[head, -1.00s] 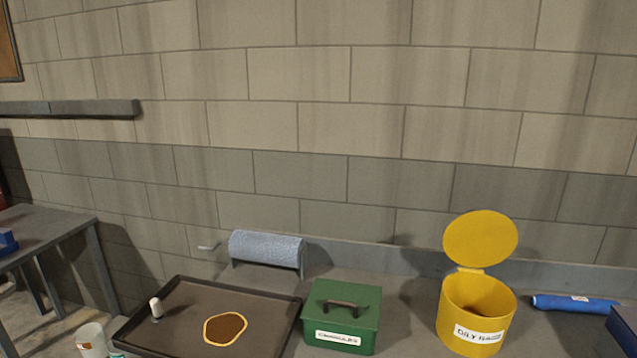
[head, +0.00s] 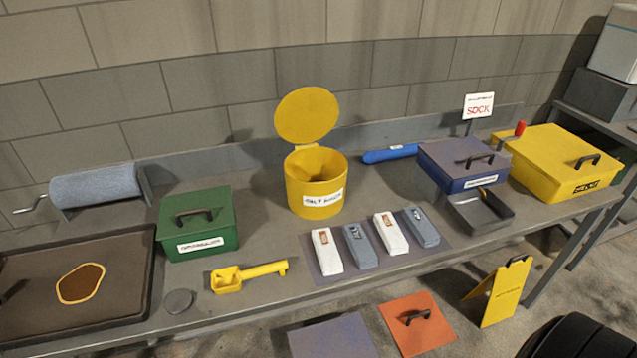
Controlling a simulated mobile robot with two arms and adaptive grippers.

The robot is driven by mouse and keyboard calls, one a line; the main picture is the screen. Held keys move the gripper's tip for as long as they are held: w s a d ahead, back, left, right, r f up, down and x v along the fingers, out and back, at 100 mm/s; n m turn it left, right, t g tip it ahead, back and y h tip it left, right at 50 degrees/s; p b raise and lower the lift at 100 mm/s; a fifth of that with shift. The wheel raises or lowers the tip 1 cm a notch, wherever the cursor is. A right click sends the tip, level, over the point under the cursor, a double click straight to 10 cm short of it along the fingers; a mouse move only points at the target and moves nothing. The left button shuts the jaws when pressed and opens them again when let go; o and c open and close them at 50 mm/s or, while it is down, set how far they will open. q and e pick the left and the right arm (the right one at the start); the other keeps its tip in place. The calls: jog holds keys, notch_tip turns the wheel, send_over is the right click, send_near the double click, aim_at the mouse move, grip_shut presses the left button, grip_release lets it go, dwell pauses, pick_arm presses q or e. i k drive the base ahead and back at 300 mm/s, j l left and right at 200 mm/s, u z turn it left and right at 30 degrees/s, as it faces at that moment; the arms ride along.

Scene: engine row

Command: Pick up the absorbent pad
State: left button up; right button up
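No thing in the head view is plainly marked as the absorbent pad. Two white packs (head: 326,251) (head: 391,233) and two grey-blue packs (head: 360,246) (head: 421,227) lie in a row on a grey mat (head: 326,283) on the bench. A blue-grey roll (head: 96,187) sits on a holder with a crank at the back left. A flat purple-grey sheet (head: 332,338) lies low in front of the bench, partly cut off. Neither of my grippers shows.
A dark tray (head: 118,310) with a brown spill (head: 80,284), green lidded box (head: 197,224), yellow scoop (head: 248,275), open yellow bin (head: 317,183), blue box (head: 463,163) and yellow case (head: 563,175) crowd the bench.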

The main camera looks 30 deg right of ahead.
aim_at(330, 263)
jog(key=z, duration=1.4)
